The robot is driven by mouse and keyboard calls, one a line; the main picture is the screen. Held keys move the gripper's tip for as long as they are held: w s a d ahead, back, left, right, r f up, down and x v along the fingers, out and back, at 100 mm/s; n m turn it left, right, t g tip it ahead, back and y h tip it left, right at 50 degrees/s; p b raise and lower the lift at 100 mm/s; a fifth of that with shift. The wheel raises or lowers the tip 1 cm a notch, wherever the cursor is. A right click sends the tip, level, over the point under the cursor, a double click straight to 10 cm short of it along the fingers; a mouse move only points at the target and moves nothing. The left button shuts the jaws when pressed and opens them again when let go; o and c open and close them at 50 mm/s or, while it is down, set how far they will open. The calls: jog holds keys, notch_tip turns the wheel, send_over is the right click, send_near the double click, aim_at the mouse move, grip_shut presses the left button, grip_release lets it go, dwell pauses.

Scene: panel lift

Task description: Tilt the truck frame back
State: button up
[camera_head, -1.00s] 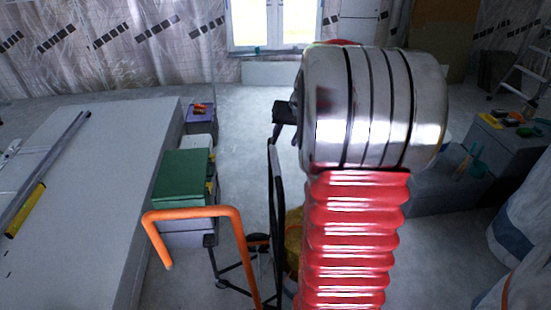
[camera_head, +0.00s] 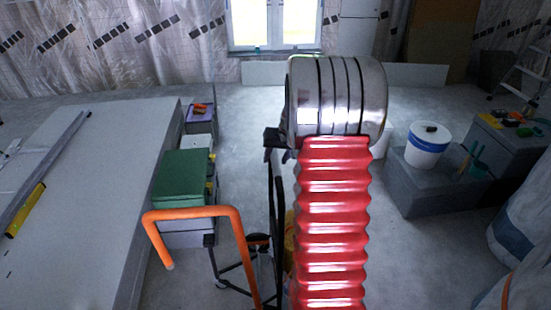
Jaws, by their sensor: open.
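The truck frame shows as an orange bent tube (camera_head: 195,213) in the lower middle, with thin black bars (camera_head: 277,215) beside it. My arm, with red bellows and a silver ringed joint, stands just to the right and covers part of the frame. Only a dark part of my gripper (camera_head: 274,140) shows, at the left of the silver joint and near the top of the black upright bar. The jaws are open. I cannot tell whether they touch the bar, as most of the gripper is hidden behind the joint.
A long pale panel stack (camera_head: 85,185) fills the left, with a yellow-ended level on it. A green case (camera_head: 182,177) stands beside it. At the right are a white bucket (camera_head: 427,146) on a grey box and a stepladder (camera_head: 525,85). Floor is clear toward the window.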

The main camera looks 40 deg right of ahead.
jog(key=shift+c, duration=0.6)
grip_shut()
jog(key=shift+w+a, duration=0.15)
jog(key=shift+a, duration=0.1)
